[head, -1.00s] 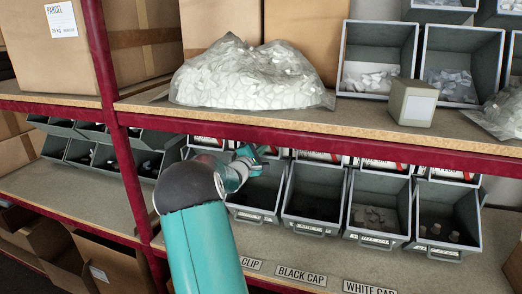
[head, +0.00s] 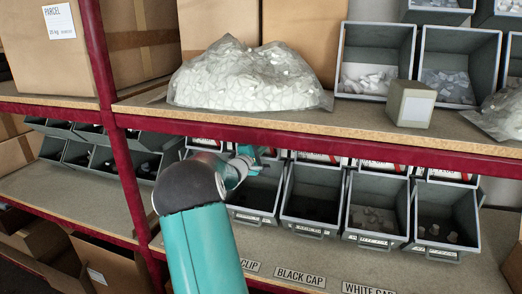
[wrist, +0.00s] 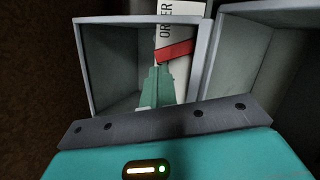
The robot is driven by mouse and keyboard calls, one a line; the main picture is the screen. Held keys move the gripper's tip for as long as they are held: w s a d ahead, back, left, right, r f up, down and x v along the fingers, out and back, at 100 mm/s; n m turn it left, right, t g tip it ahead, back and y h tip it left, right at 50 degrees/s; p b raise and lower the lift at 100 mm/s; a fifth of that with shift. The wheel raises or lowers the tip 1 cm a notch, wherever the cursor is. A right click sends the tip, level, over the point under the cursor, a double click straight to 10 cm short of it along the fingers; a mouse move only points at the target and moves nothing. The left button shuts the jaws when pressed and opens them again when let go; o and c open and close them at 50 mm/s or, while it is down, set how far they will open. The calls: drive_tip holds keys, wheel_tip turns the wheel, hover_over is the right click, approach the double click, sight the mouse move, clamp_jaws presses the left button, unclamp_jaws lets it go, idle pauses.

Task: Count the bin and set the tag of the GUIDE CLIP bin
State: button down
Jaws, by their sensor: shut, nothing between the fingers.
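My gripper (head: 256,154) is at the upper left of the lower row of grey bins, in front of the bin behind the label ending in CLIP (head: 249,264). My arm hides the start of that label. In the wrist view the teal fingers (wrist: 157,82) are together and empty, over the open mouth of a grey bin (wrist: 112,58). A white card with a red band (wrist: 175,50) stands at the back of this bin, its lettering partly covered. Most of the bin's floor is hidden by my gripper.
To the right are the BLACK CAP label (head: 299,276), a bin with pale parts (head: 372,218) and one with small bottle-like parts (head: 437,234). The red shelf beam (head: 330,145) runs just above my gripper. A red upright (head: 125,170) stands left.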

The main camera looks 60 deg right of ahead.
drive_tip(key=s+m, duration=0.1)
drive_tip(key=m, duration=0.1)
drive_tip(key=s+r+m+y, duration=0.1)
drive_tip(key=m, duration=0.1)
drive_tip(key=s+m, duration=0.1)
drive_tip(key=m, duration=0.2)
drive_tip(key=shift+d+r+y, duration=0.25)
drive_tip(key=shift+r+y, duration=0.15)
drive_tip(key=a+r, duration=0.1)
drive_tip(key=a, duration=1.2)
drive_tip(key=shift+w+a, duration=0.4)
drive_tip(key=shift+r, duration=0.1)
drive_tip(key=s+a+f+n+t+y, duration=0.1)
drive_tip(key=a+y, duration=0.4)
drive_tip(key=a, duration=1.3)
drive_tip(key=s+a+f+n+t+y, duration=0.1)
drive_tip(key=a+y, duration=0.5)
drive_tip(key=a, duration=1.2)
drive_tip(key=s+a+f+n+t+y, duration=0.2)
drive_tip(key=a+t+y, duration=0.3)
drive_tip(key=a, duration=1.4)
drive_tip(key=shift+f+n+y, duration=0.3)
drive_tip(key=shift+n+y, duration=0.1)
drive_tip(key=shift+y, duration=0.1)
